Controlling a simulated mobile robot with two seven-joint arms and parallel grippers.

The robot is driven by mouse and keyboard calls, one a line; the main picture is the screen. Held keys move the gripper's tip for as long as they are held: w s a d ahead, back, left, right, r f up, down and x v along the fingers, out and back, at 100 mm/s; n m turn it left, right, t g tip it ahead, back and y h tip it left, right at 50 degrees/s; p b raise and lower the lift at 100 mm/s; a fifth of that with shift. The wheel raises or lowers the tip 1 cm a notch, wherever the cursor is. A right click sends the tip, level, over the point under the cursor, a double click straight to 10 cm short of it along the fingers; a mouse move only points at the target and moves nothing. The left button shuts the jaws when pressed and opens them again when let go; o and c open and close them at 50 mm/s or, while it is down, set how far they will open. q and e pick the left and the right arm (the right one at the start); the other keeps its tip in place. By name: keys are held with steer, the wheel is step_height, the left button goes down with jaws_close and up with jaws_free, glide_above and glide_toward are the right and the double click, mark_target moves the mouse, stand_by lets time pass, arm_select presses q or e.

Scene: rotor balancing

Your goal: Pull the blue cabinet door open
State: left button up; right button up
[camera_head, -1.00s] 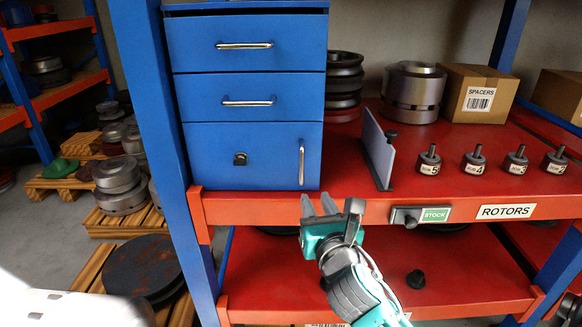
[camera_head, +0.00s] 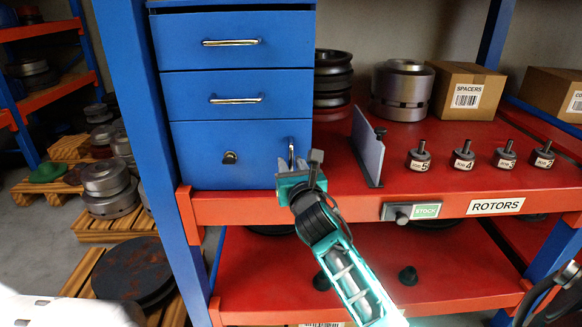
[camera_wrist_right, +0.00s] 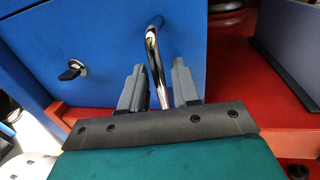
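The blue cabinet (camera_head: 236,60) stands on the red shelf, with two drawers above a shut door (camera_head: 205,165). The door has a black key or latch (camera_head: 230,157) at its left and a vertical chrome handle (camera_head: 291,150) near its right edge. My right gripper (camera_head: 291,168) is at the handle. In the right wrist view, the handle (camera_wrist_right: 153,60) passes between the two grey fingers of the gripper (camera_wrist_right: 158,88), with a gap on both sides, so the gripper is open around it. My left gripper is not in view.
A thin grey upright plate (camera_head: 368,147) stands on the shelf right of the cabinet. Several labelled rotors (camera_head: 419,157), a spacers box (camera_head: 465,91) and metal discs (camera_head: 402,88) stand further right. The red shelf edge (camera_head: 350,207) runs beneath the gripper.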

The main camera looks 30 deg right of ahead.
steer(key=shift+w, duration=0.2)
jaws_close()
stand_by(0.5)
